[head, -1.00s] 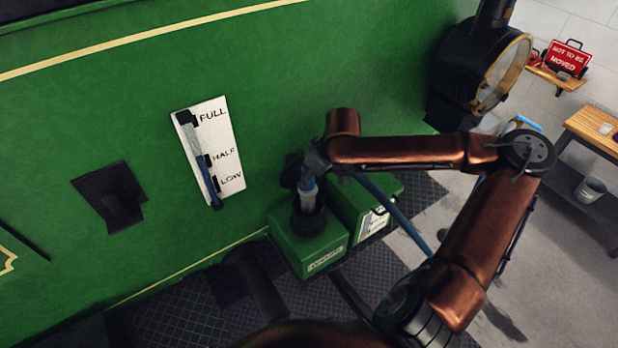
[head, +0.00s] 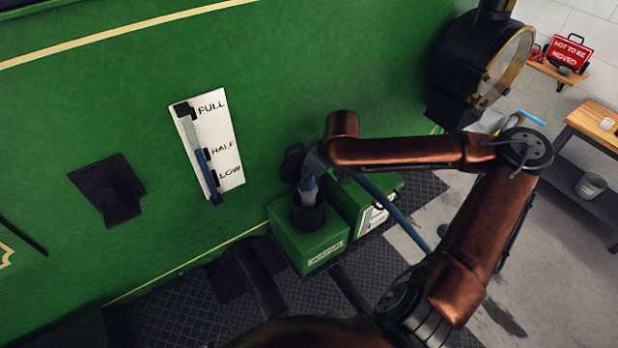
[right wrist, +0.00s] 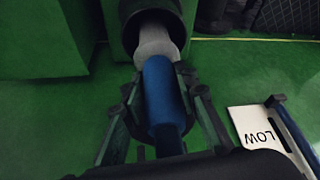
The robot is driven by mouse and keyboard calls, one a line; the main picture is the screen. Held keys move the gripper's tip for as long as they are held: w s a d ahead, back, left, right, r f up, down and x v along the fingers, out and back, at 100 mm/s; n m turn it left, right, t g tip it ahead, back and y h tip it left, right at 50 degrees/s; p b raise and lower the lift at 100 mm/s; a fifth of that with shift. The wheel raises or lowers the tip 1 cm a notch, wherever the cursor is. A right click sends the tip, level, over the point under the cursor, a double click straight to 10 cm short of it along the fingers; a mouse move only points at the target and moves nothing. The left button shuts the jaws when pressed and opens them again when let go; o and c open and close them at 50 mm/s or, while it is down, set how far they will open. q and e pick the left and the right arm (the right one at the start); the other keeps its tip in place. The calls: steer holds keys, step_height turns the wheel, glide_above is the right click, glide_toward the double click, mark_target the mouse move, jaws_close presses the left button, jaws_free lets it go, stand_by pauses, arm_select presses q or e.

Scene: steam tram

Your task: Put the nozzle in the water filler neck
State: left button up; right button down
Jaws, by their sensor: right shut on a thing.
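The nozzle has a blue grip and a grey-white tip. In the right wrist view the nozzle (right wrist: 162,90) lies between the fingers of my right gripper (right wrist: 160,92), which is shut on it. The nozzle's tip is inside the mouth of the black water filler neck (right wrist: 130,22); how deep it goes is hidden. In the head view the nozzle (head: 308,192) points down into the filler neck (head: 307,215) on top of the green water box (head: 318,246). My right gripper (head: 312,172) is above the neck, partly hidden by its own wrist. My left gripper is not in view.
A second green box (head: 362,200) stands close to the right of the water box. The green tram side carries a white FULL-HALF-LOW gauge (head: 226,140). A blue hose (head: 396,212) runs below my right forearm. A bench (head: 592,130) stands at the far right.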

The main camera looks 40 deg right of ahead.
steer(key=shift+f+b, duration=0.45)
steer(key=shift+f, duration=0.7)
steer(key=c, duration=1.5)
jaws_free()
steer(key=shift+o, duration=0.3)
steer(key=shift+f, duration=0.15)
steer(key=shift+s, duration=0.1)
steer(key=v, duration=1.2)
